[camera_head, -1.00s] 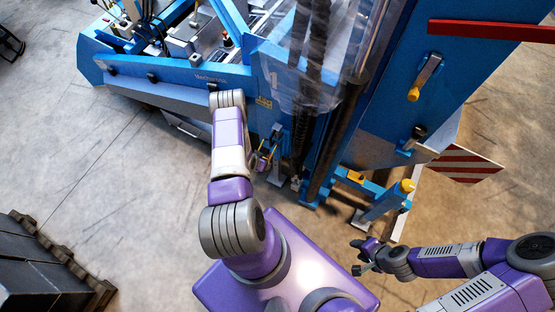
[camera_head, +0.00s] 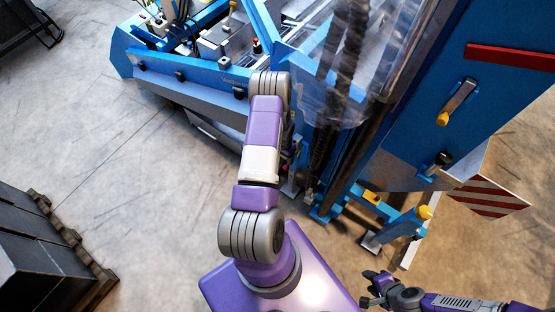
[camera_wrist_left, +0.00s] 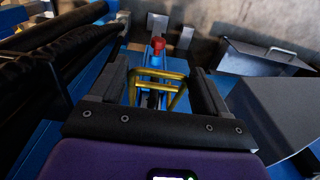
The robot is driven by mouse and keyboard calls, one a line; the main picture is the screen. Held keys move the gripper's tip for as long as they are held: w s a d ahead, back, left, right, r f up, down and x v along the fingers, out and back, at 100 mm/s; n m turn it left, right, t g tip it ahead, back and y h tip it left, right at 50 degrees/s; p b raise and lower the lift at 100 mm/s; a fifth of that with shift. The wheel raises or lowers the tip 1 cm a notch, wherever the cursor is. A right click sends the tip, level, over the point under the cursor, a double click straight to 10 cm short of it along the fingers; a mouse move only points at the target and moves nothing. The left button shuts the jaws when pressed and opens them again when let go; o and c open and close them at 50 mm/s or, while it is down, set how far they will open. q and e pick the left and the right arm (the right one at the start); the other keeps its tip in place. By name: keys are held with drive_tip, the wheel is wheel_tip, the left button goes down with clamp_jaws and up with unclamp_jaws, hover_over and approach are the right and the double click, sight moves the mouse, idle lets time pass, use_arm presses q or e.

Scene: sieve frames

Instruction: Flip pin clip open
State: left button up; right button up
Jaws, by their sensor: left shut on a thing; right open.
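The pin clip (camera_wrist_left: 176,75) is a yellow wire loop on a blue bracket of the machine, in the left wrist view. A red knob (camera_wrist_left: 157,44) stands just beyond it. My left gripper (camera_wrist_left: 163,88) has its two dark fingers on either side of the yellow loop and is shut on it. In the head view my left arm reaches to the machine's near side and hides the left gripper and most of the clip's surroundings. My right gripper (camera_head: 373,287) is open and empty above the floor at the lower right.
The blue machine (camera_head: 180,80) fills the top of the head view, with a clear guard and dark column beside my left arm. A red-and-white striped plate (camera_head: 490,195) juts out right. A yellow-capped blue post (camera_head: 424,212) stands near my right gripper. Dark crates (camera_head: 35,250) sit lower left.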

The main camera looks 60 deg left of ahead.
use_arm(q)
drive_tip(key=shift+w+a+r, duration=0.1)
drive_tip(key=shift+w+r, duration=0.15)
drive_tip(key=shift+w, duration=0.25)
drive_tip(key=shift+w+a+r, duration=0.1)
drive_tip(key=shift+w+r, duration=0.1)
drive_tip(key=shift+w, duration=0.25)
drive_tip(key=o, duration=1.2)
drive_tip(key=shift+w, duration=0.1)
drive_tip(key=shift+s, duration=0.25)
wheel_tip(320, 180, up, 8)
drive_tip(key=shift+s+d+f+p, duration=0.1)
drive_tip(key=shift+f+p, duration=0.15)
drive_tip(key=shift+p, duration=0.2)
